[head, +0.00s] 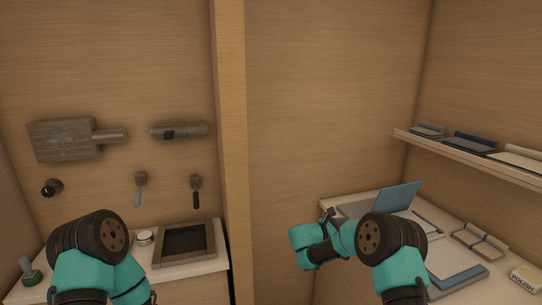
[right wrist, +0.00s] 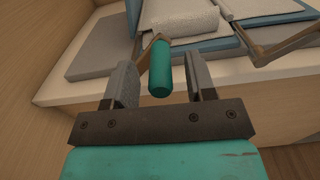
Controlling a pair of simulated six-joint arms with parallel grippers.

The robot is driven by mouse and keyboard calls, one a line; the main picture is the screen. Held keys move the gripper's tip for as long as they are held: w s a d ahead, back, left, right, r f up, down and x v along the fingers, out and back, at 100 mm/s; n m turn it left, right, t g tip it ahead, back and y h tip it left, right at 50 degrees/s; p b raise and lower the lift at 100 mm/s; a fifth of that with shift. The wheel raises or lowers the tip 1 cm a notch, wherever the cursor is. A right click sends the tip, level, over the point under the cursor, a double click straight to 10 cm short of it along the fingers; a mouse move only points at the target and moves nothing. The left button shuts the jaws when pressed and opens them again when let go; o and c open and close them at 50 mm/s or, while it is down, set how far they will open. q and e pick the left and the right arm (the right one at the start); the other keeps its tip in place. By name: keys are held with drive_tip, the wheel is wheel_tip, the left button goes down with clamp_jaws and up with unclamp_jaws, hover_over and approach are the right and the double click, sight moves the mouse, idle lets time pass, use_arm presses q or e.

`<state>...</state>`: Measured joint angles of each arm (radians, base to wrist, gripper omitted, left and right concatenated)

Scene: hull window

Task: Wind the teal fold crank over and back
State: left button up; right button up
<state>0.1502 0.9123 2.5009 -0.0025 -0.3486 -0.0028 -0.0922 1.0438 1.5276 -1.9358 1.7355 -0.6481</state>
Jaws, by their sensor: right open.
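In the right wrist view, the teal crank grip (right wrist: 160,68) stands between the two fingers of my right gripper (right wrist: 160,85). The fingers are apart, with a gap on each side of the grip. A brown crank arm (right wrist: 147,55) runs from the grip's top toward a blue-edged board (right wrist: 183,40) with a pale textured sheet (right wrist: 180,18) on it. In the head view, my right gripper (head: 328,218) is at the left end of the right-hand counter, beside a raised blue panel (head: 399,197). My left arm is at the lower left; its gripper is out of frame.
A shelf (head: 470,152) hangs above. A wooden post (head: 231,140) separates the two bays.

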drive_tip(key=v, duration=0.5)
drive_tip(key=shift+a, duration=0.1)
idle(0.4)
